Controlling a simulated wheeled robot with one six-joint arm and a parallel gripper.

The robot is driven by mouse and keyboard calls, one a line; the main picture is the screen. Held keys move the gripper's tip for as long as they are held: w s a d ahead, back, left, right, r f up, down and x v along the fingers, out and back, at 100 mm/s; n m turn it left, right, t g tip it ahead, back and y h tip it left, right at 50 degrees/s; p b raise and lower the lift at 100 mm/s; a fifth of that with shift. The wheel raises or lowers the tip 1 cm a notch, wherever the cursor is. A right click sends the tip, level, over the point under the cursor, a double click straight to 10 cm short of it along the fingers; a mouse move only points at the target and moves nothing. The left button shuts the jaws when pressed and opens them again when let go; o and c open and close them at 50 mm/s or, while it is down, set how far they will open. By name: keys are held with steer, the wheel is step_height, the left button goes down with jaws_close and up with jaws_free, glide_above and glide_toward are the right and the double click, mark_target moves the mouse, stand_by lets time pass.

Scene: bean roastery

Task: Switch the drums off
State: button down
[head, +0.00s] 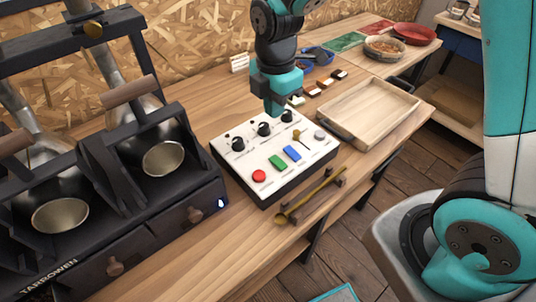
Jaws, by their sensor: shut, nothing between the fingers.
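A white control box (236,172) with dark sides sits on the wooden bench in the middle. Its top has a red round button (259,176), a green button (278,162), a blue button (292,153), black knobs (264,129) along the back, a brass lever (299,135) and a grey round control (320,136). The twin-drum roaster (141,120) stands at the left; a small light (221,203) glows at its right front corner. My gripper (275,113) is shut and empty, pointing down near the black knobs at the box's back. Whether it touches is unclear.
A brass spoon (311,196) rests on small holders before the box. An empty wooden tray (368,112) stands at the right. Small sample blocks (325,83), a blue bowl (320,58) and a red bowl (414,34) lie farther back.

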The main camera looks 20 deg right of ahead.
steer(key=shift+d, duration=0.2)
steer(key=p, duration=0.2)
glide_toward(278, 161)
steer(key=f, duration=0.2)
steer(key=w+f, duration=0.1)
steer(key=f, duration=0.4)
steer(key=shift+w+a+f, duration=0.15)
steer(key=shift+w+f, duration=0.1)
steer(key=shift+f, duration=0.05)
steer(key=shift+f+b, duration=0.2)
steer(key=shift+b, duration=0.15)
steer(key=shift+s, duration=0.15)
steer(key=shift+s+d+r+p, duration=0.2)
steer(key=shift+s+r+p, duration=0.15)
steer(key=shift+s, duration=0.2)
